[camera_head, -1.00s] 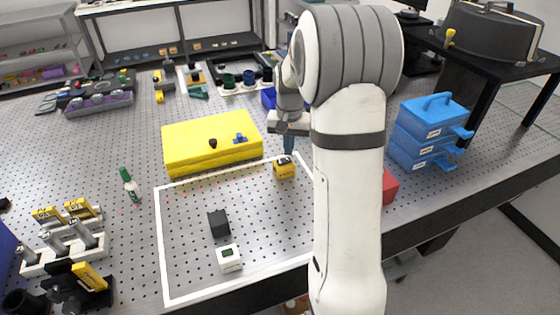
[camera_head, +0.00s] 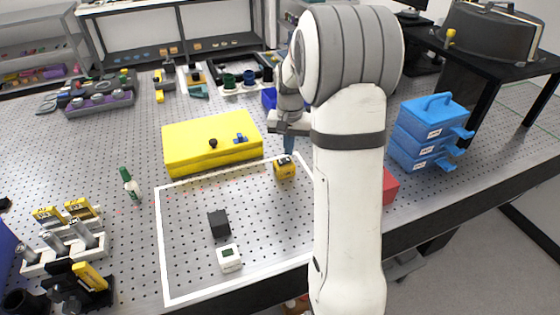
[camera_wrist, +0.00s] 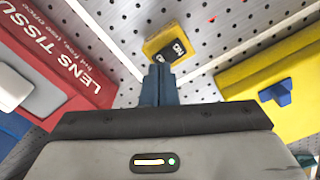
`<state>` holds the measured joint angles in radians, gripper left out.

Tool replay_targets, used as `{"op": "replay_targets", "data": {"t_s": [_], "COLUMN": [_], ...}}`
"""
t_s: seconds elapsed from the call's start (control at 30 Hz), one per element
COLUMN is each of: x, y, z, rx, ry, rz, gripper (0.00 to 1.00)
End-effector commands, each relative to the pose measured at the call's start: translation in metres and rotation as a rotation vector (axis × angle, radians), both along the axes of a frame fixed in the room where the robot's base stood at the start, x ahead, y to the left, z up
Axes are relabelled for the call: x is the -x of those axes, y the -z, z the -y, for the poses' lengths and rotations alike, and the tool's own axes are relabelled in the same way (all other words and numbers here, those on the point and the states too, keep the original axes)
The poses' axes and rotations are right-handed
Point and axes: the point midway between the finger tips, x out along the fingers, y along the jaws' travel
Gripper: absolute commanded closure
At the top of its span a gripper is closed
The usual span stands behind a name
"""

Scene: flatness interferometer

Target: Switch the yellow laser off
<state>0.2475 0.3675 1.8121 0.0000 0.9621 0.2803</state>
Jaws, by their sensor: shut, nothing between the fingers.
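A small yellow block (camera_head: 284,170) with a black panel stands on the perforated table, at the right end of the white-outlined area. In the wrist view the block (camera_wrist: 160,44) shows white markings on its black panel (camera_wrist: 173,51). My gripper (camera_head: 289,151) points down at it, shut and empty. In the wrist view its blue fingertips (camera_wrist: 160,71) overlap the block's lower edge; I cannot tell whether they touch it. A large yellow box (camera_head: 190,150) with a black knob and a blue part lies to the left. I cannot tell for certain which yellow thing is the laser.
A red lens tissue box (camera_wrist: 62,62) lies beside my gripper, partly hidden by my arm in the head view (camera_head: 390,186). A black block (camera_head: 218,223) and a white device (camera_head: 229,258) stand in the outlined area. Blue stacked boxes (camera_head: 428,132) stand at right.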

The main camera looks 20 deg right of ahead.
Motion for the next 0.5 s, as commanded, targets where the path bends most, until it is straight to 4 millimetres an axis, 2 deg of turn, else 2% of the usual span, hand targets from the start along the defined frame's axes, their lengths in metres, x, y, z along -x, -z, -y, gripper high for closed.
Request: {"op": "replay_targets", "data": {"t_s": [0.5], "x": [0.0002], "y": [0.0048], "z": [0.0003], "rx": [0.0], "ry": [0.001], "rz": [0.0], "gripper": [1.0]}}
